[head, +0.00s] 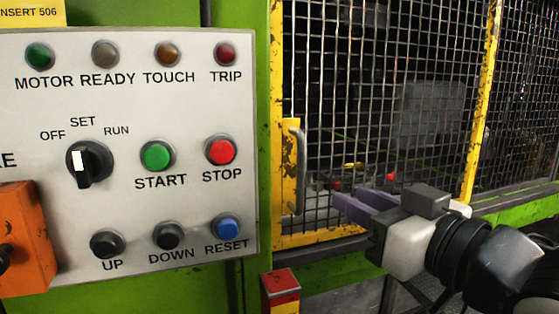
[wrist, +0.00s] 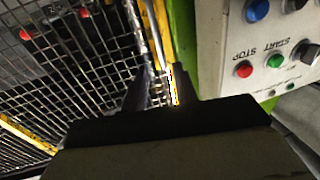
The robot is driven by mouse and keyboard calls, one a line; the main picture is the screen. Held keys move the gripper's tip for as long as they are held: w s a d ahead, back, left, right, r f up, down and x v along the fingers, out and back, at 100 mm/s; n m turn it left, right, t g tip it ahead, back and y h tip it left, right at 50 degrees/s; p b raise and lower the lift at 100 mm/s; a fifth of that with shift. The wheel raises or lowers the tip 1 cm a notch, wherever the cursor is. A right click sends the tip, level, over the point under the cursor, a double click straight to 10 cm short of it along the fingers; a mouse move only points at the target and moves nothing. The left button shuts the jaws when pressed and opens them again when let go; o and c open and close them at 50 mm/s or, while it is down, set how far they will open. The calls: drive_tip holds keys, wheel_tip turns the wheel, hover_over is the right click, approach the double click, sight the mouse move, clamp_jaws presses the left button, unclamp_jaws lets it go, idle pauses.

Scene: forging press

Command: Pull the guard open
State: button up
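The guard is a wire-mesh panel in a chipped yellow frame (head: 289,200), standing upright right of the control panel. A grey vertical bar handle (head: 298,168) is mounted on the frame's left upright. My gripper (head: 352,203) points left toward the handle from its lower right, and a gap shows between them in the head view. In the wrist view the two dark fingers of my gripper (wrist: 156,82) stand apart, with yellow frame (wrist: 162,35) and mesh showing between and beyond them. I see nothing held. Whether the handle lies between the fingers is unclear.
A grey control panel (head: 120,210) with buttons and a selector knob (head: 90,162) is on the left. An orange box (head: 22,240) is at its lower left. A red-topped post (head: 281,285) stands below the guard's left corner. A green rail runs along the lower right.

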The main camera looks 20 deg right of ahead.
sight(303, 173)
drive_tip(key=p+x, duration=0.4)
drive_tip(key=x, duration=0.9)
drive_tip(key=shift+d+p, duration=0.2)
drive_tip(key=shift+p, duration=0.15)
drive_tip(key=shift+w+a+f, duration=0.1)
drive_tip(key=shift+w, duration=0.45)
clamp_jaws()
